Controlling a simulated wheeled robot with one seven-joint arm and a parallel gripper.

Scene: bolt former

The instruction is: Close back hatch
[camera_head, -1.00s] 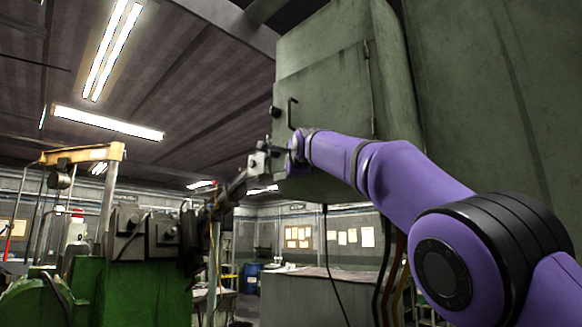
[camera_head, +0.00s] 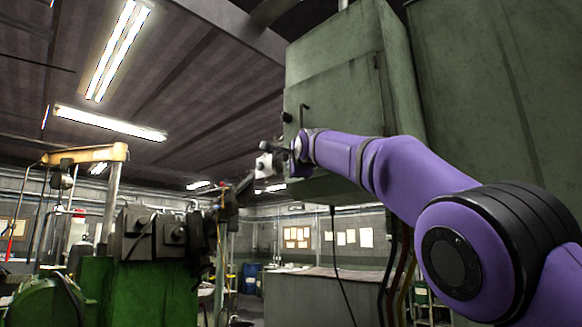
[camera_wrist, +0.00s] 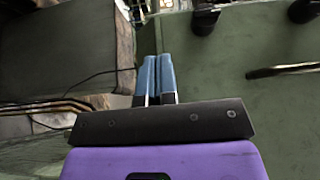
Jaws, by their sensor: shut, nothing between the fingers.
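A tall green metal cabinet (camera_head: 335,95) hangs above the middle of the head view. Its left edge carries a dark bent handle (camera_head: 303,116) and a black knob. I cannot tell which panel is the back hatch or how far it stands open. In the wrist view a flat green panel (camera_wrist: 235,55) fills the right side, with a rod handle (camera_wrist: 285,70) and black knobs (camera_wrist: 205,20) on it. My gripper (camera_wrist: 158,60) is shut and empty, its blue fingers together beside the panel's left edge. Contact cannot be judged. In the head view my gripper is small, below the handle.
Green machinery with dark metal blocks (camera_head: 150,235) stands at the lower left. A yellow-topped hoist frame (camera_head: 85,154) is behind it. A grey bench (camera_head: 315,300) stands below the cabinet, with cables hanging nearby. Another large green housing (camera_head: 500,95) fills the right.

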